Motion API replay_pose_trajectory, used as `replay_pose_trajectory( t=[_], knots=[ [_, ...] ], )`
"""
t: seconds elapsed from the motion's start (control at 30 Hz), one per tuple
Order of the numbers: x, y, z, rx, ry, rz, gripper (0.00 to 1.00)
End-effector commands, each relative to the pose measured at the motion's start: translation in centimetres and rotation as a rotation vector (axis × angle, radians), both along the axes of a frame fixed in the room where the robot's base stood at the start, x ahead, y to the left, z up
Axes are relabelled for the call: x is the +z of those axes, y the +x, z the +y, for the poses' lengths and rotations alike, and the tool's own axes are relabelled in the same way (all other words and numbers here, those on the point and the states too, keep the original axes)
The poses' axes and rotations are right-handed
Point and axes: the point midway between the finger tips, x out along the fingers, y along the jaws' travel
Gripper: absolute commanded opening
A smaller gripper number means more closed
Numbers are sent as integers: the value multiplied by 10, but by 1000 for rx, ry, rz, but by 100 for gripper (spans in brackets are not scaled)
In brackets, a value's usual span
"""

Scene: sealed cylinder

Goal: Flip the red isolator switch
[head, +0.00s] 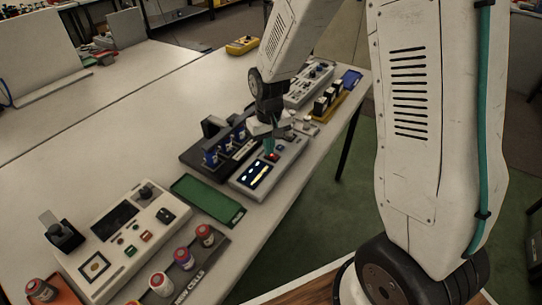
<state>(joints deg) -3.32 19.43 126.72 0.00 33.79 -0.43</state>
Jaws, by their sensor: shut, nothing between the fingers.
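A light grey box with a lit dark screen (258,174) sits on the table near its right edge. A small red part (273,157) shows on its top beyond the screen. It looks like the red isolator switch, but it is too small to tell its position.
A dark rack with blue-marked cells (215,156) stands close left of the box. A green tray (207,200) lies in front. A larger console (122,236) and a "NEW CELLS" tray (205,262) are nearer. Another grey panel (308,86) stands behind. The table's left is clear.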

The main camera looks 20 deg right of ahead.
Motion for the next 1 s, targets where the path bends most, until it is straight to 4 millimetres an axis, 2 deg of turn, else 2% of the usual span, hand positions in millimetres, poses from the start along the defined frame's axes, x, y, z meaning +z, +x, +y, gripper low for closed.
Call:
replay_pose_trajectory(
  t=[0.23,1.0],
  knots=[
    [4,0,0,0,0,0,0],
    [65,0,0,0,0,-1,0]
  ],
)
